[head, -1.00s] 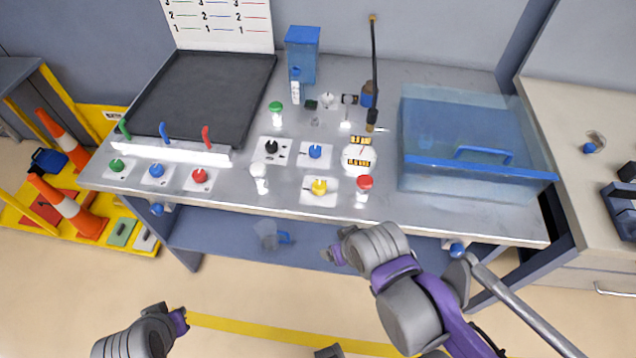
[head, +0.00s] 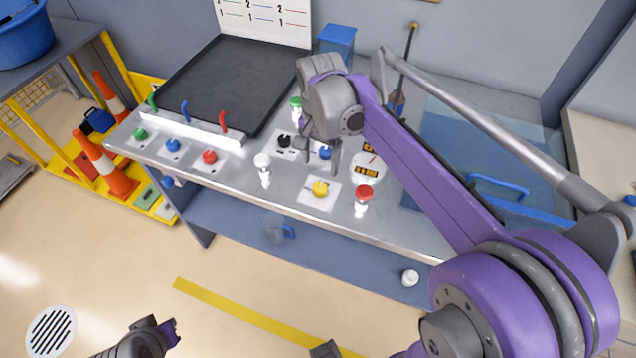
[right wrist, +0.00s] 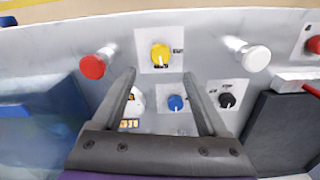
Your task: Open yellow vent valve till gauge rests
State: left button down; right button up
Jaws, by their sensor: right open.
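The yellow vent valve (head: 320,188) is a knob on a white plate near the table's front edge. In the right wrist view the yellow knob (right wrist: 160,54) lies just beyond and between the fingertips. My right gripper (head: 322,168) is open and empty above the table, over the blue knob (right wrist: 175,103) and behind the yellow one. The gauge (head: 368,166) is a round white dial right of the gripper; a finger partly covers it in the right wrist view, and its needle is too small to read. My left gripper (head: 170,332) is low at the front, its jaws unclear.
A red-capped post (head: 363,194) stands right of the yellow knob and a white-capped post (head: 263,163) left of it. A black knob (head: 284,142) is behind. A dark tray (head: 225,85) lies at the back left. My right arm hides part of the blue clear bin (head: 470,140).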

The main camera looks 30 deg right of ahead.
aim_at(320, 187)
notch_tip(320, 187, down, 9)
jog(key=shift+f+b, duration=0.15)
jog(key=shift+b, duration=0.15)
jog(key=shift+c, duration=0.3)
grip_shut()
